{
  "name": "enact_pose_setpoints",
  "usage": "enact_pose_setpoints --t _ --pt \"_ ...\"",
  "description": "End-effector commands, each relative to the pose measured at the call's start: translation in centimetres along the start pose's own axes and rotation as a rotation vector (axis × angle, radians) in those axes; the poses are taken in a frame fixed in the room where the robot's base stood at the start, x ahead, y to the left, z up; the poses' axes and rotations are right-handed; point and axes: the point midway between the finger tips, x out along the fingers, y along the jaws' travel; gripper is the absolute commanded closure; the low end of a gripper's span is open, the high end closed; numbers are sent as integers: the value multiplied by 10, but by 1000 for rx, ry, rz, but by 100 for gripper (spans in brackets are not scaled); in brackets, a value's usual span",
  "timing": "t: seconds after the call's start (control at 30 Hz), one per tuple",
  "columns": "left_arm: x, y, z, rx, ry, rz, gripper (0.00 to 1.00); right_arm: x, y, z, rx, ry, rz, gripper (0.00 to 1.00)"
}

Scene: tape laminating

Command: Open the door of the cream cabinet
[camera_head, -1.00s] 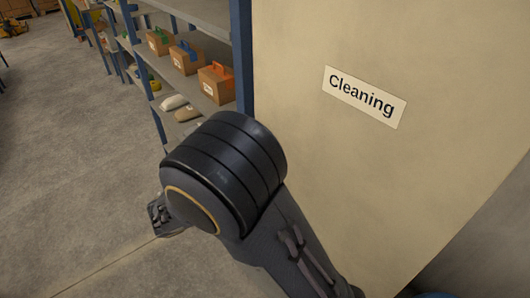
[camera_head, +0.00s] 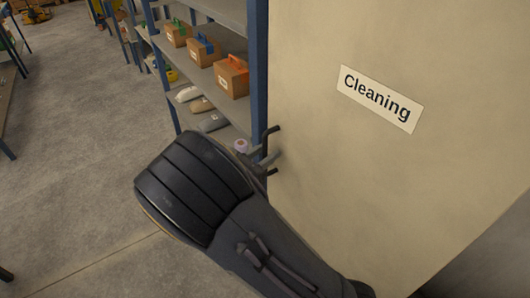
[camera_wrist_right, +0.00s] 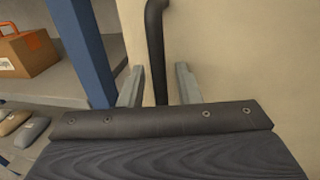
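The cream cabinet (camera_head: 370,190) fills the right of the head view, with a "Cleaning" label (camera_head: 380,99) on its face. A black upright bar handle (camera_head: 271,131) stands at its left edge; its middle is partly hidden by my gripper. In the right wrist view the handle (camera_wrist_right: 155,45) runs down between the two grey fingers of my right gripper (camera_wrist_right: 158,86). Gaps show on both sides of the bar, so the gripper is open around it. The door looks closed. My left gripper is out of view.
A blue-framed shelf rack (camera_head: 259,60) stands close beside the cabinet's left edge, with cardboard boxes (camera_head: 231,77) and several bags (camera_head: 201,104) on it.

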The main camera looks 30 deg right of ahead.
Motion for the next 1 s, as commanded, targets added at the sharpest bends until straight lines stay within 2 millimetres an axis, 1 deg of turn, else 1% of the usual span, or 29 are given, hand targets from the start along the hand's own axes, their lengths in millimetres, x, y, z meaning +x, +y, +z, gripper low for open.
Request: enact_pose_setpoints --t 0.13,0.17,0.37,0.4,0.67,0.77,0.87,0.97,1.0 --pt "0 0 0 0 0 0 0 0 0 0 0 0 0 70" --pt "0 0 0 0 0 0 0 0 0 0 0 0 0 72" --pt "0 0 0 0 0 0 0 0 0 0 1 0 0 98" --pt "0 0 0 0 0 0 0 0 0 0 1 0 0 100" --pt "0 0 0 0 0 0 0 -1 0 0 1 0 1 100" --pt "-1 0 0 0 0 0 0 -5 0 0 0 0 10 100" --pt "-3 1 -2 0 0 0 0 -14 1 1 -1 0 33 100" --pt "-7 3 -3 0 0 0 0 -32 2 2 -1 0 74 100" --pt "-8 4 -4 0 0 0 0 -41 2 2 -2 1 96 100"
